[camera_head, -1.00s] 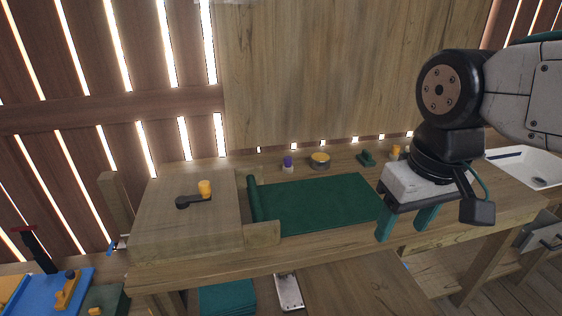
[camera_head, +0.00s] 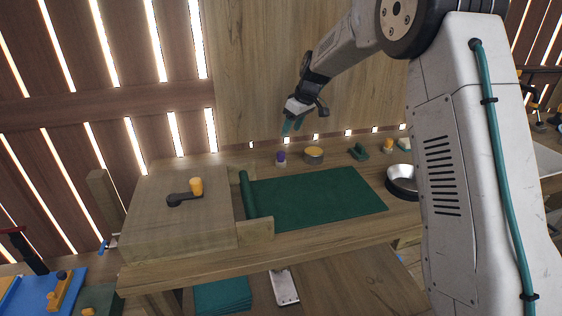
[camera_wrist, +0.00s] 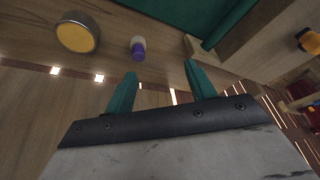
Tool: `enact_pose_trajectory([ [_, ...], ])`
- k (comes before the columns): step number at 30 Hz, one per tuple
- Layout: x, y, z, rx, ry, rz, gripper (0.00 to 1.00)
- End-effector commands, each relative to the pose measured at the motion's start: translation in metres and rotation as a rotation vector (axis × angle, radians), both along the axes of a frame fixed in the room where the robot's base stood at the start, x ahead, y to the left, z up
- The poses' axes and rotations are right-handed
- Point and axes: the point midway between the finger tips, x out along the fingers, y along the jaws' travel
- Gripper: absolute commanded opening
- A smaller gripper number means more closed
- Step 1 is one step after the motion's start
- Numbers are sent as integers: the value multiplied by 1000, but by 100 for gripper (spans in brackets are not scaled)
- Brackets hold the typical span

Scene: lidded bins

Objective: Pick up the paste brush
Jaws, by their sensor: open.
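No thing in view is clearly recognisable as a paste brush. A small white piece with a purple top (camera_head: 281,157) stands at the back of the workbench, left of a round tin with a yellow top (camera_head: 313,155). Both show in the wrist view, the purple-and-white piece (camera_wrist: 138,47) just beyond my fingertips and the tin (camera_wrist: 77,35) at upper left. My gripper (camera_head: 292,127) is open and empty, above the back of the bench. Its two green fingers (camera_wrist: 160,70) are spread apart, touching nothing.
A green mat (camera_head: 315,203) with a rolled left edge covers the middle of the bench. A metal bowl (camera_head: 403,186) stands at right. The plank wall is close behind the bench.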

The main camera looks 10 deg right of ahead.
Motion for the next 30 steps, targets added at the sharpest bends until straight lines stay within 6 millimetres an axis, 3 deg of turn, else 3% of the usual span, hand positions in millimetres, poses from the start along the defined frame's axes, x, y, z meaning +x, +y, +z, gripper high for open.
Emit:
enact_pose_trajectory([
  [1, 20, -3, -23, 1, -6, 20, 55],
  [3, 41, -4, -45, 2, -24, 48, 55],
  [9, 74, -6, -86, 2, -56, 95, 55],
  [23, 91, 3, -130, 0, -61, 106, 55],
  [30, 103, 11, -161, 1, -60, 105, 55],
])
